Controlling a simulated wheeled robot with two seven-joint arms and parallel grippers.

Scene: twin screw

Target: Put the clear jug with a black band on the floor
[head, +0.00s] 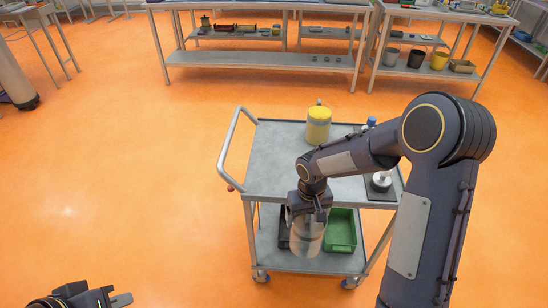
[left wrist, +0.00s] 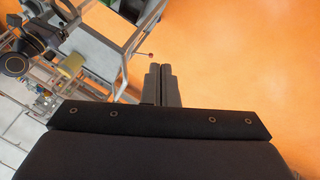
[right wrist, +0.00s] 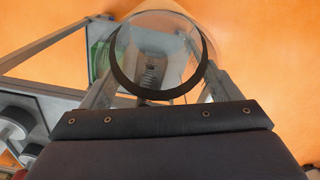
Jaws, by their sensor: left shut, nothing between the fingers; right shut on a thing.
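The clear jug with a black band (head: 308,238) hangs upright below my right gripper (head: 309,210), in front of the cart's near side in the head view. In the right wrist view the jug (right wrist: 180,28) fills the space between the fingers, its black band (right wrist: 122,82) facing me. My right gripper (right wrist: 155,98) is shut on it. The orange floor (head: 130,200) is clear to the left of the cart. My left gripper (head: 122,299) is low at the bottom left of the head view. In the left wrist view its fingers (left wrist: 162,75) are shut and empty.
The grey cart (head: 270,150) carries a yellow canister (head: 318,124) and a dark scale with a metal weight (head: 381,181). A green bin (head: 341,231) sits on its lower shelf. Workbenches (head: 260,75) stand at the back.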

